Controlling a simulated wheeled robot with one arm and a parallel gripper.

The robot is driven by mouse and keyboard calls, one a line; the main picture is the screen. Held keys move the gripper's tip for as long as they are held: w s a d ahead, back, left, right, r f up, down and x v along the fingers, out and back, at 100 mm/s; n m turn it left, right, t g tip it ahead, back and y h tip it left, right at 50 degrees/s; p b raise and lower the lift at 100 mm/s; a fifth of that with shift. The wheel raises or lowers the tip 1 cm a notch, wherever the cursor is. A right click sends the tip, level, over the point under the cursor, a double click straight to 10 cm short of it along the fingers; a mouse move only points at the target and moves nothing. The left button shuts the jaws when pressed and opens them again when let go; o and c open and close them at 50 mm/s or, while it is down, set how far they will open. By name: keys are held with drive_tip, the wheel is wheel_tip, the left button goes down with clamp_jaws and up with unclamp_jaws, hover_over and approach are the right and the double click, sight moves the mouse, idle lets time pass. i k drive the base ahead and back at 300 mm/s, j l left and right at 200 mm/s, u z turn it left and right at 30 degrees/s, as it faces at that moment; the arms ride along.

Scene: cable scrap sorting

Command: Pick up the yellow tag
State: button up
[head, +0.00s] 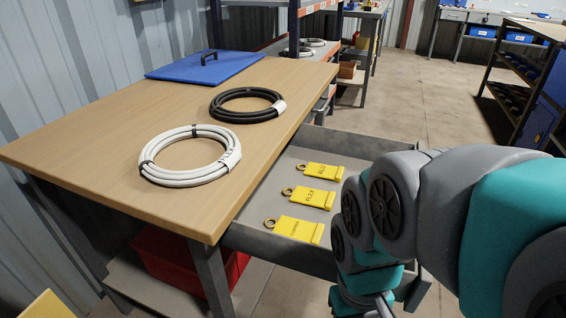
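Three yellow tags lie in a row in the open grey drawer (262,243). The far tag (325,171), the middle tag (312,197) and the near tag (299,229) each have a brown ring at the left end. The tags lie flat and apart from each other. My arm comes in from the right, beside the tags, and covers the drawer's right part. Its lower end runs to the bottom edge of the picture, and the gripper fingers do not show.
The wooden bench top (110,165) overhangs the drawer's left side. On it lie a white cable coil (165,180), a black cable coil (240,116) and a blue lid-like panel with a handle (185,70). A red bin (165,258) stands below. Open floor lies beyond the drawer.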

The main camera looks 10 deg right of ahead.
sight(311, 232)
drive_tip(key=k+l+u, duration=0.15)
drive_tip(key=l+u, duration=0.15)
drive_tip(key=u, duration=0.15)
drive_tip(key=k+l+u, duration=0.15)
drive_tip(key=l+u, duration=0.15)
drive_tip(key=u, duration=0.15)
drive_tip(key=k+l+u, duration=0.2)
drive_tip(key=u, duration=0.25)
drive_tip(key=i+j, duration=0.1)
